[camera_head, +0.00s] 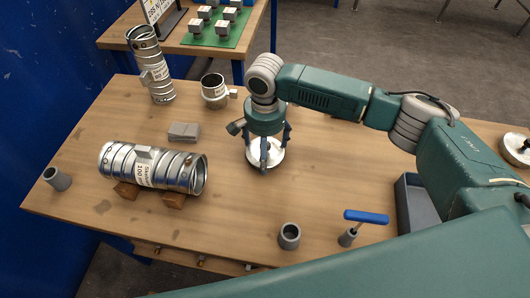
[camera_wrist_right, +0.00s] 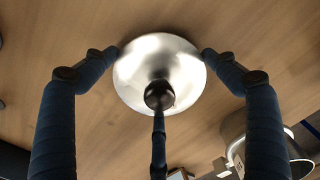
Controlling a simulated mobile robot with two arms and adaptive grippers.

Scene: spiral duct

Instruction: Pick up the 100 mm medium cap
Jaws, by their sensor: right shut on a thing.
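The medium cap (camera_head: 277,156) is a round pale metal disc on the wooden table, below my right gripper (camera_head: 266,152). Part of the cap is hidden by the fingers in the head view. I cannot tell whether it is clear of the table top. My left gripper is not in view.
A spiral duct (camera_head: 172,170) lies on wooden blocks at left. Another duct (camera_head: 150,65) and a fitting (camera_head: 214,95) stand behind.

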